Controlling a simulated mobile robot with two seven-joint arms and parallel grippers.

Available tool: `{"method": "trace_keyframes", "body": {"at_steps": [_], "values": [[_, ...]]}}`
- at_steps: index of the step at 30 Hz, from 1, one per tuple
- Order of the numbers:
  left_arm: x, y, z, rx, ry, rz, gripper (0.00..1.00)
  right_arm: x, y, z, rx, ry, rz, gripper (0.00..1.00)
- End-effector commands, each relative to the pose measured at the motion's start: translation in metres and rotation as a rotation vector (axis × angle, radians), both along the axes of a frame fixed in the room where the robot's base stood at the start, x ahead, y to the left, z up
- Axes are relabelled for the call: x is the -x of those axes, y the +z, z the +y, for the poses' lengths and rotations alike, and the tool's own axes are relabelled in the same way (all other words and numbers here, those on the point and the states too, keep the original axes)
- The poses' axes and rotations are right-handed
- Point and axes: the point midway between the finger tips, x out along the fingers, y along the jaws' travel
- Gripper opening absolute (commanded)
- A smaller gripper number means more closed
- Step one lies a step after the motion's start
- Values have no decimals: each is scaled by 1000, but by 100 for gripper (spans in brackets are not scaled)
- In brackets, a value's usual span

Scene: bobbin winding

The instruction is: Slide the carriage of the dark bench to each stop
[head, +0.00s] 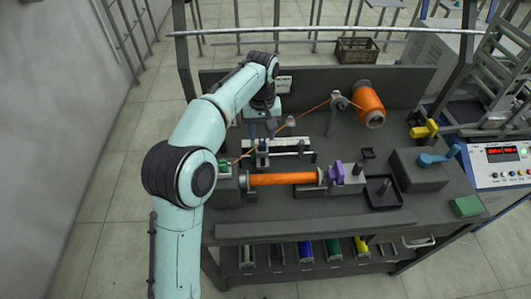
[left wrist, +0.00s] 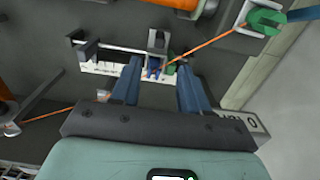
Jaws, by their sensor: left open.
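The dark bench (head: 340,215) fills the middle of the head view. Its carriage (head: 262,156), a small dark block with blue parts, stands near the left end of a rail with a white scale strip (head: 292,144). The carriage also shows in the left wrist view (left wrist: 157,42), at the top centre, with the scale strip (left wrist: 104,69) to its left. My left gripper (head: 262,131) is open and points down at the carriage. In the left wrist view its two blue fingers (left wrist: 160,72) stand apart, one on each side of the carriage. I cannot tell whether they touch it. My right gripper is out of view.
An orange thread runs from the orange spool (head: 368,106) past the carriage to the bench's left. An orange-wound bobbin (head: 285,179) lies in front of the rail. A purple part (head: 335,171) and a dark tray (head: 384,190) stand to the right. Coloured spools sit below.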

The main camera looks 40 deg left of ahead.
Motion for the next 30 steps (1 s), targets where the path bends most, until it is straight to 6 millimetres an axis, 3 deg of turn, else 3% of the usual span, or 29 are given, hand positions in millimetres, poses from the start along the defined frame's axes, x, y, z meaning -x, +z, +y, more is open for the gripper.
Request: {"method": "trace_keyframes", "body": {"at_steps": [6, 15, 28, 29, 30], "values": [[1, -52, 0, 1, 0, 6, 45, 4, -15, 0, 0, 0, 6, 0], [0, -99, 0, 1, 1, 3, 45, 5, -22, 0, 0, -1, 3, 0], [0, -109, 0, 1, 0, 1, 45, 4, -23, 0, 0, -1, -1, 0], [0, -109, 0, 1, 0, 1, 41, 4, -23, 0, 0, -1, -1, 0], [0, -109, 0, 1, 0, 1, 28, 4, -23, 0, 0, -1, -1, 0]]}}
